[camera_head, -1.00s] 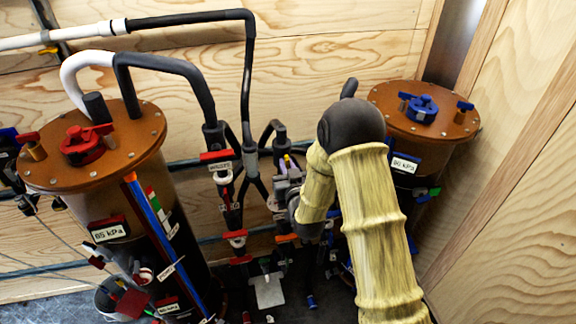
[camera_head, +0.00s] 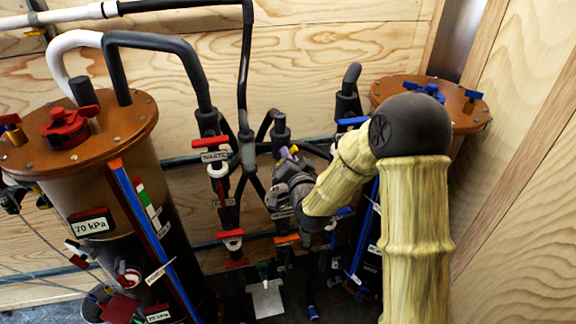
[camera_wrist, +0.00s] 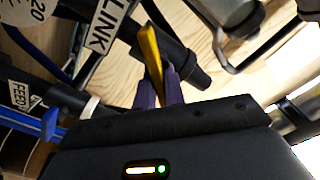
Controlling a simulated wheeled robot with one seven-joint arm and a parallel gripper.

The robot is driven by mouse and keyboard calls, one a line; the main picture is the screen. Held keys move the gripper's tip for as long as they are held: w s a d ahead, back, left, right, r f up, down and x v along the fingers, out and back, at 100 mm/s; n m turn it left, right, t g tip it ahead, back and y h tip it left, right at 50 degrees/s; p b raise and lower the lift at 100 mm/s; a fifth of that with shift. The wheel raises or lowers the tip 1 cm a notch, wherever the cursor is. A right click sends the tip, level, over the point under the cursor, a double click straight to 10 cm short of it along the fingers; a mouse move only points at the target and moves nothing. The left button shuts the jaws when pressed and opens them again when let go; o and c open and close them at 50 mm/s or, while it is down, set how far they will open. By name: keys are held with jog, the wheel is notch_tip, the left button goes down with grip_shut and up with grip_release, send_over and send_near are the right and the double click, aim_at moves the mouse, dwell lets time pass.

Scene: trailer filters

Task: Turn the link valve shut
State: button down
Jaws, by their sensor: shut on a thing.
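The link valve's yellow handle (camera_wrist: 152,58) shows in the wrist view beside the white LINK label (camera_wrist: 105,28). My gripper's purple fingers (camera_wrist: 158,88) are shut on the handle, one on each side. In the head view my gripper (camera_head: 288,154) is at the middle pipework, with only a small bit of yellow (camera_head: 294,149) showing. The gripper body and arm hide most of the valve there. I cannot tell the handle's exact angle to its pipe.
A brown-lidded vessel (camera_head: 130,130) stands at left, its label (camera_head: 93,226) reading 70 kPa. Another brown-lidded vessel (camera_head: 395,90) at right is partly behind my arm. Red-handled valves, including WASTE (camera_head: 210,143), are left of my gripper. A blue handle (camera_wrist: 52,125) is near in the wrist view.

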jog(key=m+b, duration=0.2)
jog(key=m, duration=0.1)
jog(key=m+b, duration=0.1)
jog(key=shift+w+d+f+m+b, duration=0.1)
jog(key=shift+d+f+m+b, duration=0.2)
jog(key=shift+f+m, duration=0.1)
jog(key=m+b, duration=0.2)
jog(key=m, duration=0.3)
jog(key=shift+f+b, duration=0.1)
jog(key=shift+b, duration=0.2)
jog(key=c, duration=1.5)
grip_release()
